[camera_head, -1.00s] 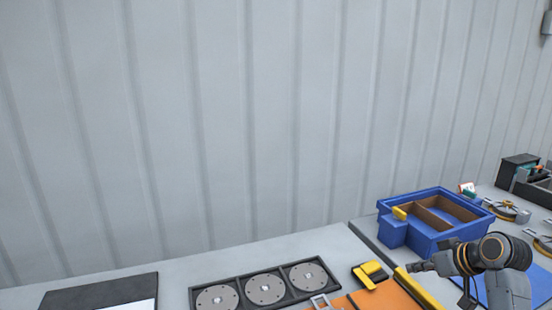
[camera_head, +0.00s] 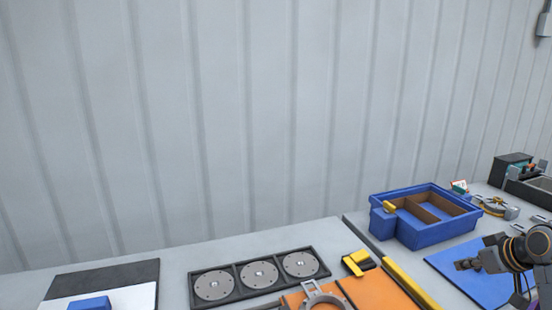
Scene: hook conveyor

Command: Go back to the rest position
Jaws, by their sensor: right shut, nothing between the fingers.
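My right arm comes in at the lower right edge. My right gripper (camera_head: 466,264) is shut and empty above the blue mat (camera_head: 452,256), apart from the things around it. My left gripper is not in view.
A blue divided bin (camera_head: 432,235) stands behind the mat. Left of it are a yellow-and-black object (camera_head: 358,263), an orange board (camera_head: 372,290) and a dark tray (camera_head: 238,274) with three grey discs. A blue block (camera_head: 90,303) lies on a white sheet (camera_head: 133,297). A corrugated wall rises behind.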

